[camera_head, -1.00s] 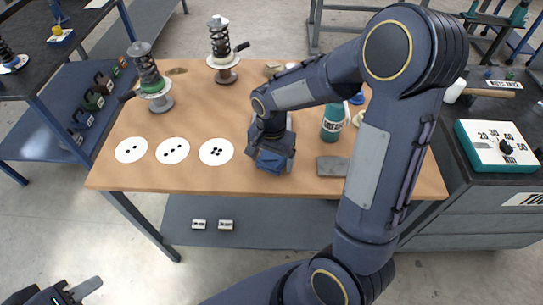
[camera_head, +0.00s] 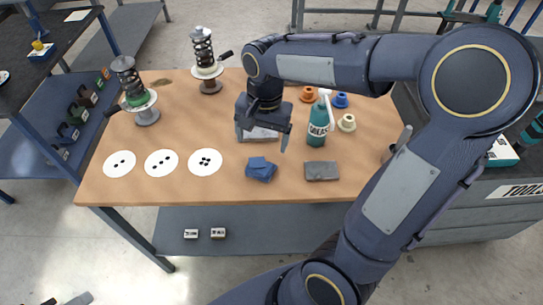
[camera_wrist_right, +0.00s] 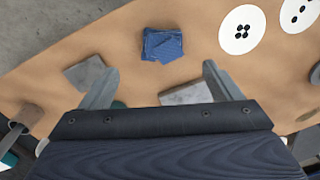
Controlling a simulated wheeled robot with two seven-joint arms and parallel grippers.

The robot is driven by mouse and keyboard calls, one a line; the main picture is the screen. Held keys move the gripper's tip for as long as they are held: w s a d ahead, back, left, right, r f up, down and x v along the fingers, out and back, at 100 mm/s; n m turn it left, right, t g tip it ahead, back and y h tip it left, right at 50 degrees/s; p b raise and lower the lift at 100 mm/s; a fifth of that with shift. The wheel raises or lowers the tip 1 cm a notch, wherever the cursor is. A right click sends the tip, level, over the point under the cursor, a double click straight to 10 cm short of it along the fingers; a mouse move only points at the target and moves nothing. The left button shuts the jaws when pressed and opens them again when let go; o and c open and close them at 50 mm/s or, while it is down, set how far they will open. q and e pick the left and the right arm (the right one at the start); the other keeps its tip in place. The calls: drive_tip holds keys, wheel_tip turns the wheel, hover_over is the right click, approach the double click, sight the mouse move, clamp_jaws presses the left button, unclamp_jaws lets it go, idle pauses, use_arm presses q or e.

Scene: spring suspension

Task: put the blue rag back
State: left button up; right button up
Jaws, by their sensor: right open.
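The blue rag (camera_head: 261,169) lies folded on the wooden table near its front edge, between a white four-hole disc and a grey folded cloth or pad (camera_head: 321,171). My right gripper (camera_head: 262,139) is open and empty, above and behind the rag, apart from it.
A green GREASE bottle (camera_head: 318,125) stands to the right, near coloured bushings (camera_head: 341,100). White hole-marked discs (camera_head: 161,163) lie left; spring struts (camera_head: 135,90) stand behind them.

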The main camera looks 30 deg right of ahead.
drive_tip(key=s+a+n+t+y, duration=0.1)
drive_tip(key=s+a+n+t, duration=0.1)
drive_tip(key=s+n, duration=0.2)
drive_tip(key=s+a+r+n+t+y, duration=0.1)
drive_tip(key=s+a+n+t+y, duration=0.1)
drive_tip(key=s, duration=0.9)
drive_tip(key=shift+n+t, duration=0.6)
drive_tip(key=shift+n, duration=0.5)
drive_tip(key=shift+r, duration=0.1)
drive_tip(key=shift+r+p, duration=0.7)
